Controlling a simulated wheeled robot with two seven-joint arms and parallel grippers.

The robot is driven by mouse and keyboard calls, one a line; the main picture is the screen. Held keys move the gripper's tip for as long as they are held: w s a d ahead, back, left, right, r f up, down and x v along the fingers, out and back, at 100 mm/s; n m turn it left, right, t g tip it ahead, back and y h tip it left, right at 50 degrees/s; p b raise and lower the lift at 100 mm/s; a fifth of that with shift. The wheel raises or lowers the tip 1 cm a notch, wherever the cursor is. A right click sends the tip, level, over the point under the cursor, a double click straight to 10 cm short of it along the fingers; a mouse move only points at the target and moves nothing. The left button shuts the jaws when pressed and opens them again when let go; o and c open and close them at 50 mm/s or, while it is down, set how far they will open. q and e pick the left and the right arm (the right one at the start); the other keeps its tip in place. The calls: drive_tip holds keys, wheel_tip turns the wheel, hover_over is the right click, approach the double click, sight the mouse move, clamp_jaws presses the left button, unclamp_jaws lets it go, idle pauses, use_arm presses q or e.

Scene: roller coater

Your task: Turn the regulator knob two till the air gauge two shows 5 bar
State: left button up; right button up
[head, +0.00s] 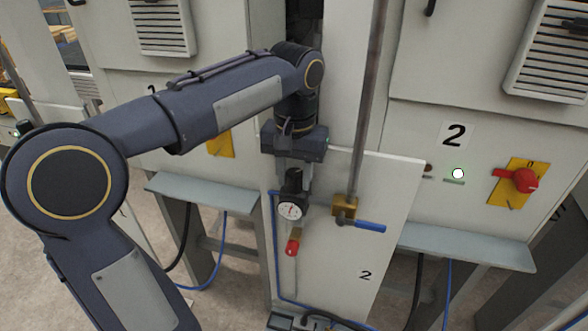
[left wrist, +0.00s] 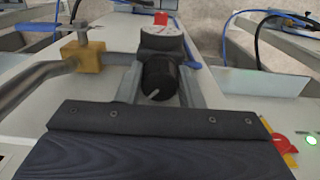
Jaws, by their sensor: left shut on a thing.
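The black regulator knob two (head: 293,176) sits on top of the regulator on the white panel marked 2. In the left wrist view the knob (left wrist: 160,80) shows a light pointer line on its end face. My left gripper (head: 294,172) reaches down from above and is shut on the knob, one finger on each side. Air gauge two (head: 291,211) is a round white dial in a black case just below the knob. Its needle is too small to read surely. My right gripper is in neither view.
A brass valve (head: 345,206) with a blue lever (head: 369,227) and a vertical pipe (head: 366,110) stand close right of the gauge. A red-ended part (head: 292,247) hangs below it. A cabinet with a red switch (head: 524,180) and lit white-green lamp (head: 457,174) is at right.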

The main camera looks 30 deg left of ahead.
sight(295, 174)
use_arm(q)
drive_tip(key=shift+n, duration=0.5)
drive_tip(key=o, duration=0.7)
drive_tip(key=shift+r, duration=0.1)
wheel_tip(295, 174, up, 8)
drive_tip(key=shift+f, duration=0.15)
idle(0.3)
